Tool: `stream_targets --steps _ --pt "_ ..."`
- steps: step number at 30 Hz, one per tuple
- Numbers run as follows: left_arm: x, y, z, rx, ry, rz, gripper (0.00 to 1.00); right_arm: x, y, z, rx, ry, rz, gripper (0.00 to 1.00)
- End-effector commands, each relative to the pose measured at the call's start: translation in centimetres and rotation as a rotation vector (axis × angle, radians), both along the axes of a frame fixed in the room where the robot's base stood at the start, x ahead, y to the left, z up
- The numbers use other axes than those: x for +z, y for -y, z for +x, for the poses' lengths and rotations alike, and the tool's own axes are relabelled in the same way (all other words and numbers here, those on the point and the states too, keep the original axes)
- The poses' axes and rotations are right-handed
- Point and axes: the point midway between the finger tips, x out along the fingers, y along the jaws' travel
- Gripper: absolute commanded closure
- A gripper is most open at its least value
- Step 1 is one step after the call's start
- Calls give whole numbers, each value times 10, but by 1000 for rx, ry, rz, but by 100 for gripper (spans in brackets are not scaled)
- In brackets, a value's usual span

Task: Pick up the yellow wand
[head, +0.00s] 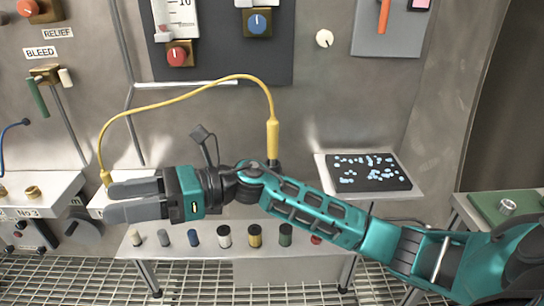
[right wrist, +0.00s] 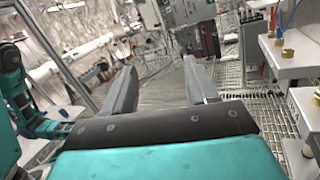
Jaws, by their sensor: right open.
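The yellow wand (head: 273,140) stands upright in the middle of the head view, its lower end at a small black holder behind my right arm. A yellow cable (head: 190,98) arches from its top to a yellow fitting (head: 105,177) at the left. My right gripper (head: 108,201) points left, well to the left of the wand and in front of the white block below the fitting. Its jaws are apart and empty, as the right wrist view (right wrist: 160,72) also shows. The wand does not show in the right wrist view. My left gripper is not in view.
A low shelf (head: 190,246) with several small cylinders runs below my right arm. A black tray (head: 368,172) with pale pieces sits right of the wand. Wall panels with knobs (head: 178,55) are above. A green-topped table (head: 490,208) is at the right. Grating covers the floor.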

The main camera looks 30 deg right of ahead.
Motion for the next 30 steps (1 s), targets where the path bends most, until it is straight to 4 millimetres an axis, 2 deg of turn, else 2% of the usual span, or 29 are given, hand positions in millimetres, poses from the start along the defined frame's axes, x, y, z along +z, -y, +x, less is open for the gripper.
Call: stream_targets --steps 1,5,8,11,12,15,18,21,24,26,30 --pt "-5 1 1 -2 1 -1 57 -2 2 2 47 189 -135 43" --pt "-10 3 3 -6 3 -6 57 -13 23 11 186 626 -479 43" --pt "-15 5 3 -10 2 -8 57 -19 58 27 309 913 -752 43" --pt "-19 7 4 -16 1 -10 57 -15 107 48 448 1143 -1030 43" --pt "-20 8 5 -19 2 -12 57 -10 130 56 508 1214 -1142 43" --pt "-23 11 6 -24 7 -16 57 11 189 71 658 1327 -1399 43" --pt "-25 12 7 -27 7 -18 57 36 242 76 795 1363 -1602 43" --pt "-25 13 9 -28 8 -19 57 59 281 74 897 1352 -1742 43" --pt "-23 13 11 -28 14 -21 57 74 305 70 963 1331 -1820 43" --pt "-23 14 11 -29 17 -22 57 77 312 69 984 1323 -1843 43" --pt "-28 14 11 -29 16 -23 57 63 319 74 1003 1313 -1855 43"
